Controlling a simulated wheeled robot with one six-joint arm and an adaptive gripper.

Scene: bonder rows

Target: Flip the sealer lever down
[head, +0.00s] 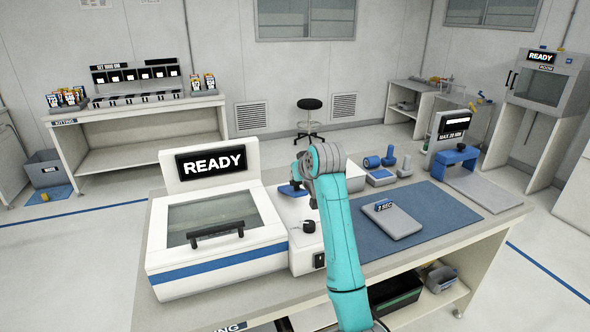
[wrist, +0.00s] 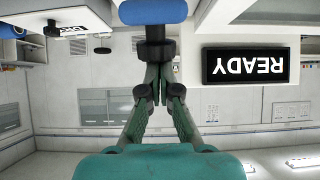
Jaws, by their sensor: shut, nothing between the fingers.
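The sealer (head: 222,215) is a white bench machine with a blue stripe, a dark window in its lid and a READY display (head: 211,162). A blue grip on a dark stem, seemingly the sealer lever (wrist: 152,11), is at the top middle of the wrist view; a small blue part, likely the same lever (head: 290,189), shows beside my wrist in the head view. My gripper (wrist: 156,82) is shut and empty, its fingertips close to the dark stem. I cannot tell whether they touch. My arm hides part of the lever's base in the head view.
A black knob (head: 309,227) stands on the control box right of the sealer lid. A blue mat (head: 447,228) with a grey plate (head: 392,222) lies to the right. The floor (head: 70,270) left of the bench is clear.

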